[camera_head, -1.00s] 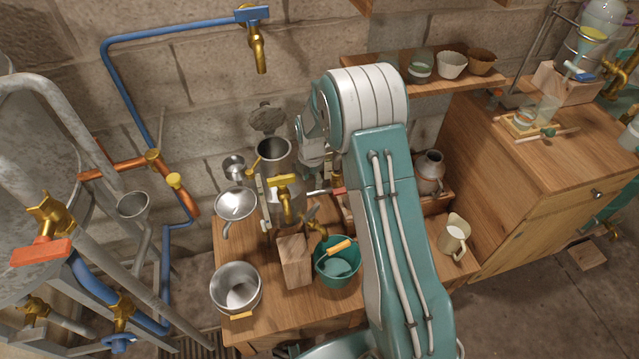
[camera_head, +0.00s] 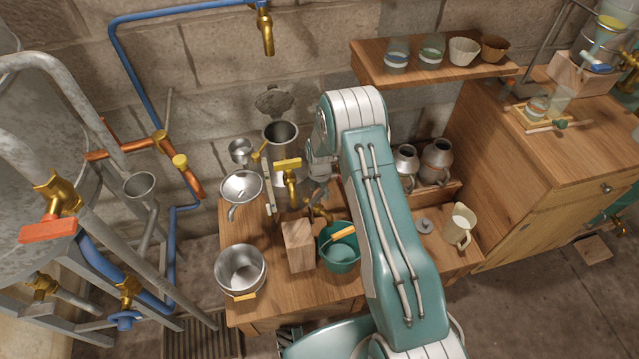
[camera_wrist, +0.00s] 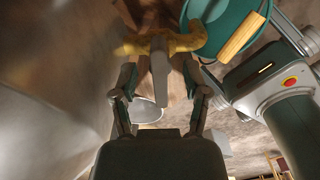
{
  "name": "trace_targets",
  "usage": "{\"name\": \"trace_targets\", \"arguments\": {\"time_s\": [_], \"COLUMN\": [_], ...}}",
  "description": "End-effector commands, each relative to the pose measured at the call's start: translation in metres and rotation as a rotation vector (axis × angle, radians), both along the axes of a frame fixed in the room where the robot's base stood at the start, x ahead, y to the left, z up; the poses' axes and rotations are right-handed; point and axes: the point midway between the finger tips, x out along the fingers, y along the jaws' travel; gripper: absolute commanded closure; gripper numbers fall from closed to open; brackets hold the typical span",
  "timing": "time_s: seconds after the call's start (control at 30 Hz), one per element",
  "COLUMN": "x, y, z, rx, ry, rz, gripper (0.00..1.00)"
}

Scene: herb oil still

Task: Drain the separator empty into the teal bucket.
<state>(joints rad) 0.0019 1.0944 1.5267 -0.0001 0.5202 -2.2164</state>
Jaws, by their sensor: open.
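The separator (camera_head: 281,136) is a tall grey metal vessel near the wall, with brass taps on its front. A lower brass tap (camera_head: 319,212) points toward the teal bucket (camera_head: 338,262), which has a wooden handle grip and stands on the bench below. My gripper (camera_head: 318,190) is beside the separator, partly hidden behind my arm in the head view. In the wrist view my gripper (camera_wrist: 160,74) is open, its fingers either side of a grey lever (camera_wrist: 159,78) on a brass tap (camera_wrist: 180,43). Contact cannot be told. The bucket (camera_wrist: 207,12) shows at upper right.
A wooden block (camera_head: 298,248) stands left of the bucket, with a steel pot (camera_head: 240,270) farther left. A cream jug (camera_head: 459,228) and metal cans (camera_head: 436,160) are to the right. A shelf with cups (camera_head: 440,66) is above. The upper brass tap (camera_head: 288,168) is close to my gripper.

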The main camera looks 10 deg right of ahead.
Motion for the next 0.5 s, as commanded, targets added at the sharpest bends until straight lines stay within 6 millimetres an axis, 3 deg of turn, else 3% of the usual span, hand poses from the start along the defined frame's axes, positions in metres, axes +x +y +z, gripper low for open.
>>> {"name": "trace_targets", "arguments": {"time_s": [0.4, 0.5], "x": [0.0002, 0.0002], "y": [0.0002, 0.0000], "z": [-0.0100, -0.0100], "rx": [0.000, 0.001], "ry": [-0.001, -0.001], "rz": [0.000, 0.000], "gripper": [0.41, 0.85]}}
